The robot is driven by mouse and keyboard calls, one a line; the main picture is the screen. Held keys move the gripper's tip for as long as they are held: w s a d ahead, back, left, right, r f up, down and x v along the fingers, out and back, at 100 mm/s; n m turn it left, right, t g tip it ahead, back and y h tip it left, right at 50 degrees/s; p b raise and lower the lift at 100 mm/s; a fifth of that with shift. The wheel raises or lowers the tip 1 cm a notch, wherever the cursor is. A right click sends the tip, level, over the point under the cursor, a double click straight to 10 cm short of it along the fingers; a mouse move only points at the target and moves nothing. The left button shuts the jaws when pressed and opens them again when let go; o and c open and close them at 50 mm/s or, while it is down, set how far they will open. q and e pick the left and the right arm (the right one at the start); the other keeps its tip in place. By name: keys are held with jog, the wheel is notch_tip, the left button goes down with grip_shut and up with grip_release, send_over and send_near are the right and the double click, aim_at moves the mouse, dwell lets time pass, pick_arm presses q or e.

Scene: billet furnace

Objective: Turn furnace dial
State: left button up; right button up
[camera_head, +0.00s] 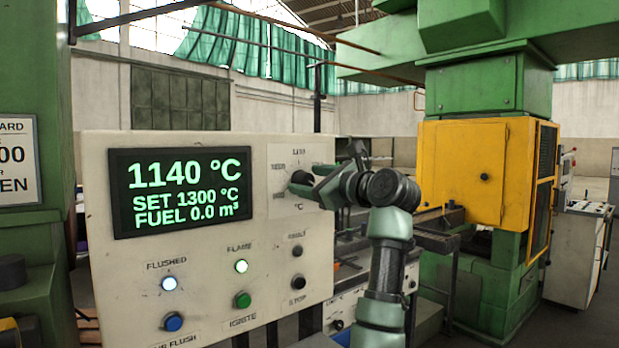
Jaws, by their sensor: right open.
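The furnace panel (94,215) is a cream board facing me. Its dial plate (281,155) is a pale square with small temperature marks, right of the screen. The dark dial knob (301,178) shows partly at the middle of the plate. My right gripper (312,186) is open at the knob, coming from the right. I cannot tell whether its fingers touch the knob or sit around it. The screen (180,188) reads 1140 °C, SET 1300 °C, FUEL 0.0 m³. My left gripper is out of view.
Below the screen are a blue button (173,321), a green ignite button (242,300) and lit flushed (169,283) and flame (241,266) lamps. Small dark controls sit under the dial. A green machine with a yellow cabinet (470,170) stands behind at right.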

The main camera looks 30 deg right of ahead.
jog(key=shift+w, duration=0.1)
jog(key=c, duration=1.1)
grip_shut()
